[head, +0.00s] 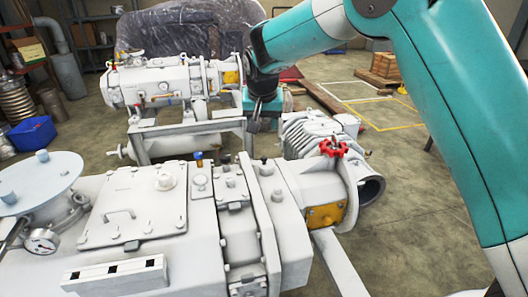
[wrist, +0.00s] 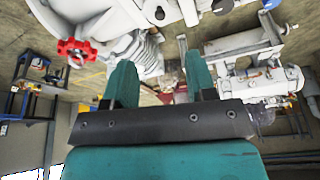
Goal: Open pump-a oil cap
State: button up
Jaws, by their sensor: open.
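A large pale grey pump (head: 235,215) fills the near part of the head view. A second, similar pump (head: 160,82) stands on a frame behind it. No label tells me which is pump-a. A small blue-topped fitting (head: 198,160) and a round pale knob (head: 166,182) are on the near pump; I cannot tell which part is the oil cap. My gripper (wrist: 162,82) is open, with two teal fingers apart and nothing visible between them. In the head view my arm's end is beyond the near pump, partly hard to make out.
A red handwheel (head: 333,148) sticks up on the near pump's right end; it also shows in the wrist view (wrist: 76,50). A pressure gauge (head: 41,241) is at lower left. A blue bin (head: 32,134) stands on the left floor. Floor at right is mostly clear, with a wooden pallet (head: 383,65).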

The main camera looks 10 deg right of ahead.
jog(key=w+f+m, duration=0.2)
jog(key=w, duration=0.2)
jog(key=h+p, duration=0.1)
jog(key=p, duration=0.3)
send_near(264, 157)
jog(key=x, duration=0.8)
jog(key=shift+f, duration=0.4)
jog(key=shift+d, duration=0.1)
jog(key=c, duration=0.9)
